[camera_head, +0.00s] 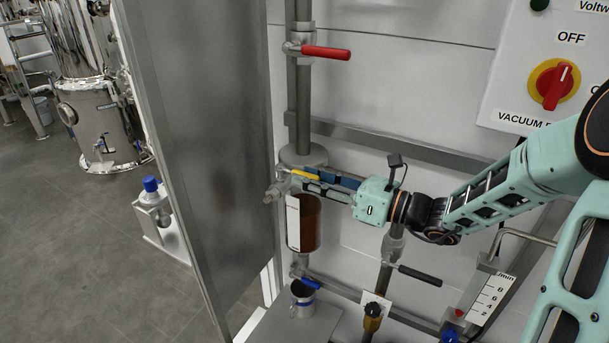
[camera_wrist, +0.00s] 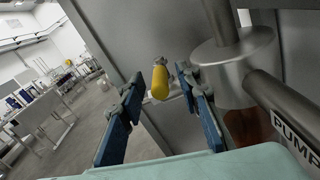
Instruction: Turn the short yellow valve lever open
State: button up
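The short yellow valve lever (camera_head: 304,175) sits on a metal valve just above the brown-filled glass vessel. It points right, toward my gripper (camera_head: 311,181). In the wrist view the yellow lever (camera_wrist: 160,80) shows its rounded end between the two blue-padded fingers of my gripper (camera_wrist: 157,84). The fingers are open, one on each side of the lever, with gaps visible on both sides. No contact shows. I cannot tell exactly how far the tips reach along the lever. The valve body is mostly hidden behind the lever in the wrist view.
A red lever (camera_head: 326,52) is on the pipe above, and a black lever (camera_head: 420,275) is at lower right. The glass vessel (camera_head: 310,223) hangs below my gripper. A grey metal panel (camera_head: 205,140) stands left. In the wrist view a thick metal pipe fitting (camera_wrist: 237,65) is close on the right.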

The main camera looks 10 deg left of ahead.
jog(key=shift+x, duration=0.75)
jog(key=shift+c, duration=0.7)
grip_shut()
